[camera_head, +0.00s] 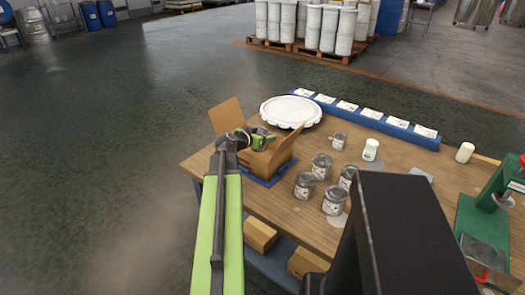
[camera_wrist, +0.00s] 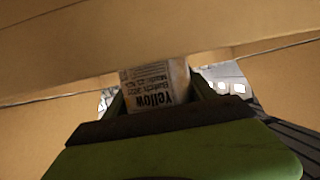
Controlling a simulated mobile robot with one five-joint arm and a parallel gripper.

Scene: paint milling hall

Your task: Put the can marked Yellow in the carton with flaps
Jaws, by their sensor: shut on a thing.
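The carton with flaps (camera_head: 268,168) stands open on a blue mat at the table's left end, its flaps spread. My gripper (camera_head: 262,138) is over the carton's opening in the head view. In the wrist view my gripper (camera_wrist: 158,100) is shut on the can marked Yellow (camera_wrist: 156,88), whose white label reads "Yellow" upside down. Brown cardboard surrounds the can in the wrist view. In the head view the can is hidden by the gripper and the carton, and I cannot tell whether it touches the carton's floor.
Several grey cans (camera_head: 321,166) stand right of the carton on the wooden table (camera_head: 308,222). A white scalloped plate (camera_head: 290,111) lies behind it. A blue rail with white cards (camera_head: 367,119) runs along the back edge. A green press (camera_head: 485,215) stands at right.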

